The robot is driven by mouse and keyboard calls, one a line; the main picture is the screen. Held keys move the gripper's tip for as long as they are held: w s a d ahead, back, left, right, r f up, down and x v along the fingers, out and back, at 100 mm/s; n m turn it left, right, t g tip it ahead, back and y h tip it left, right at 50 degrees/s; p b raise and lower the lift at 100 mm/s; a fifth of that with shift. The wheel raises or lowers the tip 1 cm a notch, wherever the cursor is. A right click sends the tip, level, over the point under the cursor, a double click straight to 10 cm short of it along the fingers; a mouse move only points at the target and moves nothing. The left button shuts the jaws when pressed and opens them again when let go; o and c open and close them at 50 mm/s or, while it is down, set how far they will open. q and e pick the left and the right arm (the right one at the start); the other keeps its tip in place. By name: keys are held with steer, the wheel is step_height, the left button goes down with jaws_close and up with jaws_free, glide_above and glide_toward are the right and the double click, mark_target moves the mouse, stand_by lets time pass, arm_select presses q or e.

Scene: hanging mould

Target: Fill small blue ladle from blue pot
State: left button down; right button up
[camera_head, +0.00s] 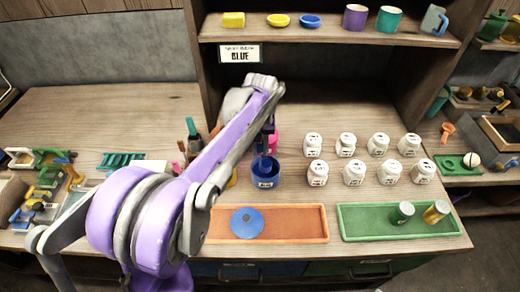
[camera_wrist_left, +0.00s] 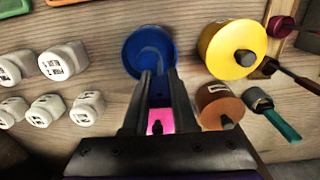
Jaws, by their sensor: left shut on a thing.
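The blue pot (camera_head: 265,180) stands on the wooden worktop behind the orange tray, without a lid. In the left wrist view the blue pot (camera_wrist_left: 132,58) is at top centre. My left gripper (camera_head: 268,135) reaches over the worktop to the pot's back side. In the wrist view its fingers (camera_wrist_left: 158,88) are shut on a thin handle. A small blue ladle (camera_wrist_left: 150,58) seems to be at that handle's end, over or inside the pot, blue against blue. I cannot tell how deep it sits or what it contains. My right gripper is not in view.
Several white jars (camera_head: 347,145) stand to the right. A blue disc (camera_head: 247,222) lies in the orange tray (camera_head: 300,222). A green tray (camera_head: 365,222) holds two cylinders.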

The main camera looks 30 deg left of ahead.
arm_select(q)
steer(key=shift+r+p, duration=0.7)
steer(key=shift+r, duration=0.75)
steer(key=shift+f, duration=0.1)
